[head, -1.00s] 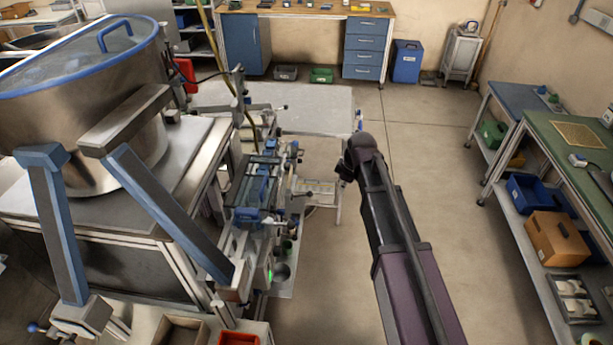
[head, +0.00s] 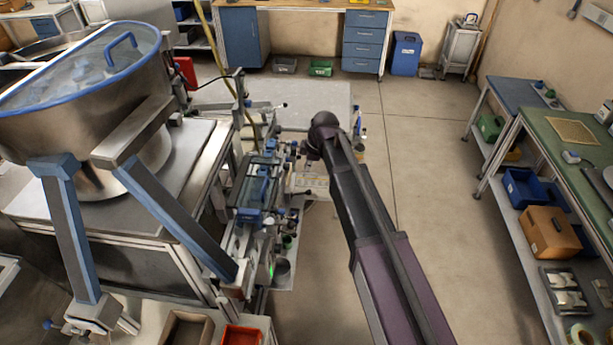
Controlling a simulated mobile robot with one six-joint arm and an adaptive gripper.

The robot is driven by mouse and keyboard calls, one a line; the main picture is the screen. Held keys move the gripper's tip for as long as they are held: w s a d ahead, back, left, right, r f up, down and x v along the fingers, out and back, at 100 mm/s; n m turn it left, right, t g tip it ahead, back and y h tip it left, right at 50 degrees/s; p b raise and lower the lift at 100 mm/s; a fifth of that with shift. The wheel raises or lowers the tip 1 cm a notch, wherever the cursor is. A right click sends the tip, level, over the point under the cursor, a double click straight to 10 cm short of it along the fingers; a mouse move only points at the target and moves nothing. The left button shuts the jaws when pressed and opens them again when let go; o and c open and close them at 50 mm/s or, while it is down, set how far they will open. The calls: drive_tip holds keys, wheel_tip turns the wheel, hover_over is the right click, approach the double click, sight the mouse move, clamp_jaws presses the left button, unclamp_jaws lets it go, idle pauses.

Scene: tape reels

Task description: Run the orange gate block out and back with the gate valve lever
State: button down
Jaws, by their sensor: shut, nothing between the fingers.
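My arm reaches forward from the lower right, and its wrist is beside the right side of the blue-and-grey machine rail (head: 259,188). My gripper (head: 308,153) is small and dark at the arm's end, partly hidden by the wrist. It is shut and empty, close to the small fittings on the rail's right side; I cannot tell whether it touches any of them. I cannot make out the orange gate block or single out the gate valve lever among these fittings.
A large steel bowl with a blue rim (head: 90,95) stands on a metal bench at left. An orange-red bin (head: 241,336) is at the bottom. A green-topped bench (head: 560,135) is at right. The floor (head: 430,200) between is clear.

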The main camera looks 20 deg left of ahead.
drive_tip(key=b, duration=1)
hover_over(303, 193)
drive_tip(key=s, duration=0.1)
drive_tip(key=shift+f, duration=4.85)
drive_tip(key=shift+w+d+f+b, duration=0.15)
drive_tip(key=shift+d+f+b, duration=0.1)
drive_tip(key=shift+f+b, duration=0.25)
drive_tip(key=shift+w+d+f+b, duration=0.2)
drive_tip(key=shift+f+b, duration=0.15)
drive_tip(key=shift+f, duration=0.2)
drive_tip(key=shift+w+d+f+b, duration=0.1)
drive_tip(key=shift+d+f+b, duration=0.15)
drive_tip(key=shift+f+b, duration=0.25)
drive_tip(key=shift+s+a+f, duration=0.1)
drive_tip(key=shift+s+a, duration=0.05)
drive_tip(key=shift+y, duration=0.3)
